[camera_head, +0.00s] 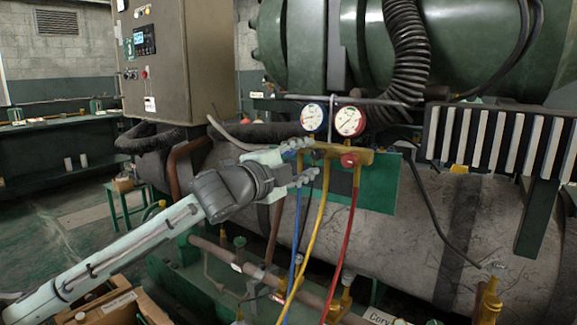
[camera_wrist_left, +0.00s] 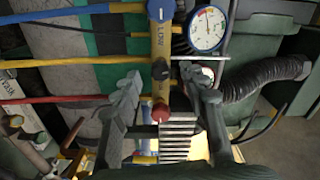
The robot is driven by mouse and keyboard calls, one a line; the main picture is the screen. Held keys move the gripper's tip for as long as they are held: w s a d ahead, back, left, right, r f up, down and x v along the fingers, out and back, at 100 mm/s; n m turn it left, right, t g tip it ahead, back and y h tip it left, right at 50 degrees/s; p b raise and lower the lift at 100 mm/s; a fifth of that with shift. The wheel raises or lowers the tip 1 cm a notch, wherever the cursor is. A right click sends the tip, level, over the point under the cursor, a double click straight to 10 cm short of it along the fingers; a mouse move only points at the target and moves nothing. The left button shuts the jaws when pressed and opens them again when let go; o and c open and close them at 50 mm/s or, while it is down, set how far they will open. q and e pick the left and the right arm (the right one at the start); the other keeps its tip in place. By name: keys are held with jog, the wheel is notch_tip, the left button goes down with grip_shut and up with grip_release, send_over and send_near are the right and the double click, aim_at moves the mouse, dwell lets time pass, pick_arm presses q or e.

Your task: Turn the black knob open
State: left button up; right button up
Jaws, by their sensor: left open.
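In the head view my left gripper (camera_head: 310,161) reaches the left end of the manifold (camera_head: 334,151). The red knob (camera_head: 348,160) shows there, but the black knob is not clear. My right gripper is out of view.
A blue gauge (camera_head: 313,117) and a red gauge (camera_head: 348,121) stand above the manifold. Blue, yellow and red hoses (camera_head: 349,235) hang below it. A black coiled hose (camera_head: 407,45) and a finned panel (camera_head: 480,136) are to the right. A grey cabinet (camera_head: 180,60) stands left.

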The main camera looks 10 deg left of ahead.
pick_arm(q)
jog(key=v, duration=0.7)
jog(key=shift+s+a, duration=0.2)
jog(key=shift+s, duration=0.15)
